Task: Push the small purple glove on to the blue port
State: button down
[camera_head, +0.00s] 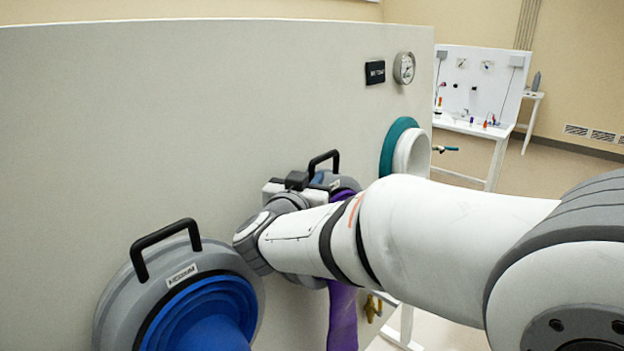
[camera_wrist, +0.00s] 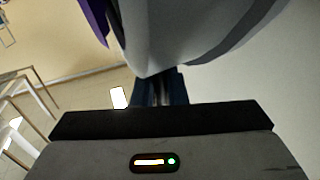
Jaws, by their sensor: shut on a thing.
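The small purple glove (camera_head: 343,312) hangs down beside the panel, partly hidden by my arm; its grey ring (camera_head: 350,182) with a black handle is behind my wrist. My gripper (camera_wrist: 158,88) is shut on the grey ring, which fills the top of the wrist view, with a bit of purple (camera_wrist: 95,18) at upper left. In the head view my gripper's end (camera_head: 290,184) is close to the panel, left of the handle. A blue patch shows between gripper and ring; I cannot tell if it is the blue port or a finger. Whether the ring touches the panel is hidden.
A grey ring (camera_head: 115,305) with a blue glove, black handle and label sits on the panel (camera_head: 180,110) at lower left. A teal-rimmed white port (camera_head: 398,148) is at right, below a gauge (camera_head: 404,68) and dark display (camera_head: 375,72). A brass valve (camera_head: 373,308) is low down.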

jog(key=shift+r, duration=0.2)
jog(key=shift+d, duration=0.15)
dwell(0.3)
